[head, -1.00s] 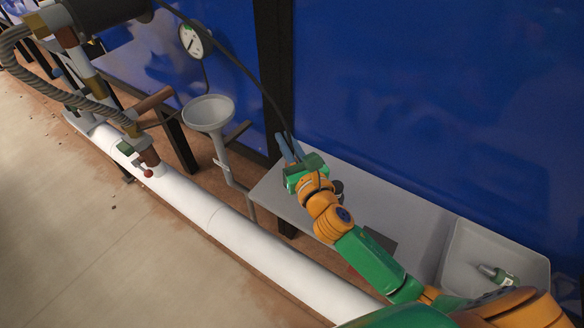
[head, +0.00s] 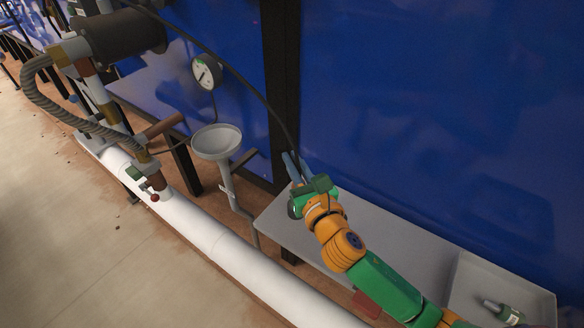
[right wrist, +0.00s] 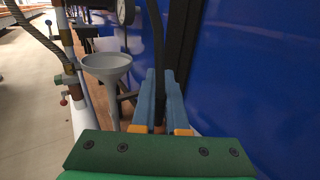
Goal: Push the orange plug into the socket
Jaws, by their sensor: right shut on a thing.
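My right gripper (head: 291,163) has blue fingers and reaches out over the far left end of the grey table (head: 283,226). It is shut on a dark cable (head: 262,105), which arcs down from the machine at the upper left. In the right wrist view the cable (right wrist: 158,50) runs away from between the blue fingers (right wrist: 160,95). I cannot make out the orange plug; the orange patches there sit at the roots of the fingers. I cannot pick out a socket either. My left gripper is not in view.
A grey funnel (head: 217,141) on a pipe stands left of my right gripper, with a dial gauge (head: 207,72) behind it. A white pipe (head: 215,240) runs along the floor. A blue wall (head: 430,120) closes the back. A bottle (head: 500,312) lies in a tray at lower right.

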